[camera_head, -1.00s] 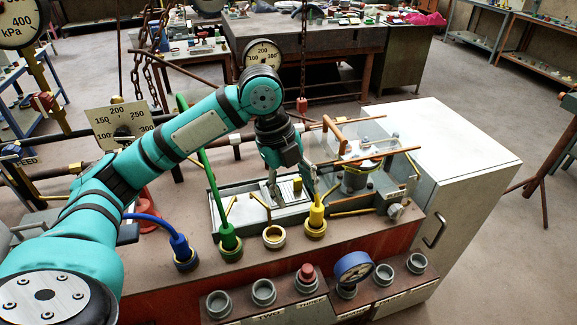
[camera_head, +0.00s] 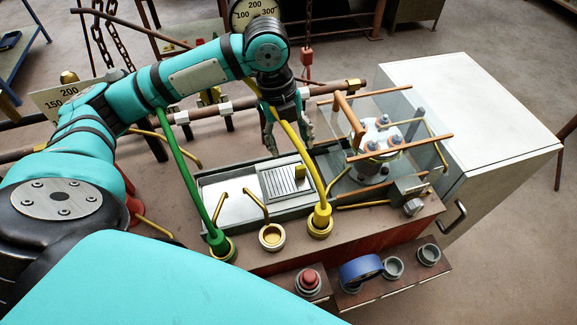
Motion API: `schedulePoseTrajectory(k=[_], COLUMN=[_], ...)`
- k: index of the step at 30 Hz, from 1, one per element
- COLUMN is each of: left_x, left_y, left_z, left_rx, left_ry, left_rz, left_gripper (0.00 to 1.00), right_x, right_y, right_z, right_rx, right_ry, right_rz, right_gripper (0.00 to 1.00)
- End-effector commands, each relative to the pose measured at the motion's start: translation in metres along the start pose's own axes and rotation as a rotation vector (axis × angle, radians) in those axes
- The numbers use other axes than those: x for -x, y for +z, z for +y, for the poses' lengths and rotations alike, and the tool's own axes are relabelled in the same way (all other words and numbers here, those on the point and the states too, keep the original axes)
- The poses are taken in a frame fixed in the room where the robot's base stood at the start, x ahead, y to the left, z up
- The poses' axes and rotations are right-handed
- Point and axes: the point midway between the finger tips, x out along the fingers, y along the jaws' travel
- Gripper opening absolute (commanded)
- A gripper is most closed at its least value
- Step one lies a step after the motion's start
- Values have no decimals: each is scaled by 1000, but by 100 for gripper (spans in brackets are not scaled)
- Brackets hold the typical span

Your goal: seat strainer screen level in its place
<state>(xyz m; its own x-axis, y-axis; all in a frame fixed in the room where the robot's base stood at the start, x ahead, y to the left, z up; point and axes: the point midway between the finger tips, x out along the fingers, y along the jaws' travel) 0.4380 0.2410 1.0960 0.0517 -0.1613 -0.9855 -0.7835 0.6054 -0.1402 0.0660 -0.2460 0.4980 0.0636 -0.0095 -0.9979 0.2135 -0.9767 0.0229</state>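My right gripper is not in view.
Green hose (camera_head: 184,158) and yellow hose end in sockets along the bench front. A clear-walled box with copper bars (camera_head: 400,147) stands right of the trough. Pipes (camera_head: 200,112) run behind. A white cabinet (camera_head: 450,90) is at right. A teal part of mine covers the bottom left.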

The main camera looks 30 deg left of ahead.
Motion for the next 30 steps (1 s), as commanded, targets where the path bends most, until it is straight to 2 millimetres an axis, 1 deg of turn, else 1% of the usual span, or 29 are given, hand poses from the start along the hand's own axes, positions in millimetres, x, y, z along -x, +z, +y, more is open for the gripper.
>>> schedulePoseTrajectory(k=[1,3,6,9,12,14,18,22,25,30], left_x=[-10,-23,-37,-45,-49,-55,-76,-93,-98,-99], left_y=[-1,0,0,0,0,-1,-3,-2,-1,-1], left_z=[0,0,0,-1,-2,-3,-8,-8,-8,-8], left_rx=[2,1,1,1,1,1,0,1,0,0], left_ry=[5,4,2,0,0,1,3,1,0,0], left_rz=[4,2,2,1,1,3,4,1,0,-1], left_gripper=[55,55,55,55,55,55,55,55,55,55], right_x=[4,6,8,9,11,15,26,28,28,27], right_y=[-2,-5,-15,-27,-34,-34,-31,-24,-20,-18], right_z=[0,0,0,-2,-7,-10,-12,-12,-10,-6], right_rx=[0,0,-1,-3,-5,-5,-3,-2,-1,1], right_ry=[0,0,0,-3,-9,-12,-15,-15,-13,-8], right_rz=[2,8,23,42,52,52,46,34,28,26], right_gripper=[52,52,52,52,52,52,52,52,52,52])
